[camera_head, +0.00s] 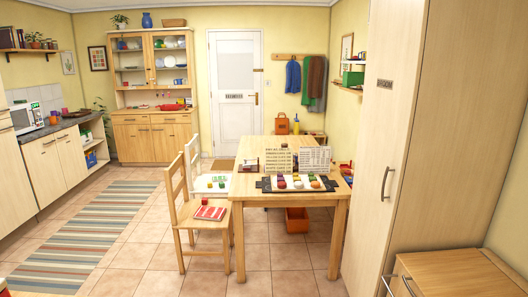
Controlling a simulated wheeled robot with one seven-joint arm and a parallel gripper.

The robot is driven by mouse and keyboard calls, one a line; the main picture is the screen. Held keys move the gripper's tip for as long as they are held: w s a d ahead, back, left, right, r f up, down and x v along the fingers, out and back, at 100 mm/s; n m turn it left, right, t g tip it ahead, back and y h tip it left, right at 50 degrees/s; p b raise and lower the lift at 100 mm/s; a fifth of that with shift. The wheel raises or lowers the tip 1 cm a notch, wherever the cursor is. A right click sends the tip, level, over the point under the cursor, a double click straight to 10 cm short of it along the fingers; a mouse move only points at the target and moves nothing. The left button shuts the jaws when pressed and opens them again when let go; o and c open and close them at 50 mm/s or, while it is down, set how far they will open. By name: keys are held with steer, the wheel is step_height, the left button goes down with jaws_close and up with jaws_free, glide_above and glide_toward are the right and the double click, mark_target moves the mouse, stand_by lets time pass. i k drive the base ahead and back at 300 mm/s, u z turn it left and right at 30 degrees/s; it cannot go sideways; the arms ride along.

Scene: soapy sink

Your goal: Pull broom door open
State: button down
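The broom door (384,130) is the tall, pale wooden front of the cupboard at the right. A small dark label (384,84) on it seems to read "BROOM". A dark, curved upright handle (387,184) sits about halfway up the door. The door looks shut against the cupboard's side panel (450,150), with no clear gap visible. My gripper is not in view.
A low wooden cabinet (455,268) with metal handles stands in front of the cupboard at the lower right. A table (262,195) with game pieces and a chair (190,215) stand left of the door. Tiled floor (290,257) is open in front.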

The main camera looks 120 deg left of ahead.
mark_target(397, 34)
steer(key=u, duration=3.35)
steer(key=i, duration=0.35)
steer(key=u, duration=0.9)
steer(key=i, duration=1.5)
steer(key=z, duration=0.2)
steer(key=i, duration=1.6)
steer(key=z, duration=0.85)
